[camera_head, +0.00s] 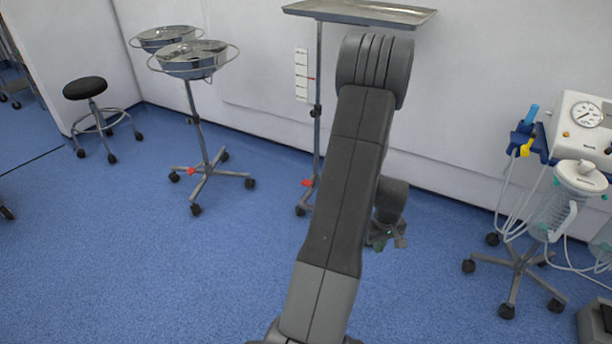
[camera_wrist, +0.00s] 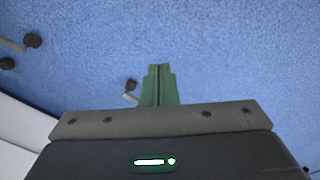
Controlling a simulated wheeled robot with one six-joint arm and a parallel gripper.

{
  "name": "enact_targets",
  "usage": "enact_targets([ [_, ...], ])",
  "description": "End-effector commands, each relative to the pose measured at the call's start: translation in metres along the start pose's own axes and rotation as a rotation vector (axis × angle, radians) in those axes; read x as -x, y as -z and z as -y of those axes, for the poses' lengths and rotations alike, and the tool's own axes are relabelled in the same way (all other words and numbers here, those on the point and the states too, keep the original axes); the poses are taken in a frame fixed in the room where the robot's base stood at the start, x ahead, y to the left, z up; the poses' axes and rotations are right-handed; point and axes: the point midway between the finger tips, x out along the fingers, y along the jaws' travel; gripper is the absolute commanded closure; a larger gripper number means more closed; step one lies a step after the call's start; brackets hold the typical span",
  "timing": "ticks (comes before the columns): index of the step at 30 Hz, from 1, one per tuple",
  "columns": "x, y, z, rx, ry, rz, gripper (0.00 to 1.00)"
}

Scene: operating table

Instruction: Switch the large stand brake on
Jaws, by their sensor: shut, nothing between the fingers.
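A tall stand with a flat metal tray (camera_head: 360,12) stands against the wall, with a red pedal (camera_head: 308,183) low on its pole. A stand with metal bowls (camera_head: 194,60) is to its left and has a red pedal (camera_head: 192,170) at its base. I cannot tell which stand is the large one, or the brake state. My gripper (camera_head: 388,240) is partly hidden by my arm, right of the tray stand's base. In the wrist view its green fingers (camera_wrist: 158,84) are shut and empty above the floor; a dark caster (camera_wrist: 131,85) shows to their left.
A black stool (camera_head: 86,88) is at far left. A wheeled medical unit with a gauge (camera_head: 585,115) and hoses stands at the right, its caster legs (camera_head: 518,265) spread on the floor. The white wall (camera_head: 250,60) is close behind the stands. Blue floor (camera_head: 130,270) is clear at the front left.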

Motion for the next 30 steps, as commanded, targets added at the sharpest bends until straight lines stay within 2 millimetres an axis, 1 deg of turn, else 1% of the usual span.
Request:
enact_targets([
  [1,-0.015,-0.001,-0.01,0.011,0.007,0.01,1.0],
  [6,-0.066,-0.004,-0.037,0.066,0.019,0.022,1.0],
  [9,-0.09,-0.008,-0.047,0.091,0.023,0.025,1.0],
  [12,-0.106,-0.011,-0.053,0.107,0.026,0.028,1.0],
  [15,-0.114,-0.013,-0.056,0.116,0.028,0.029,1.0],
  [17,-0.117,-0.013,-0.057,0.119,0.027,0.028,1.0],
  [30,-0.117,-0.013,-0.057,0.12,0.027,0.029,1.0],
])
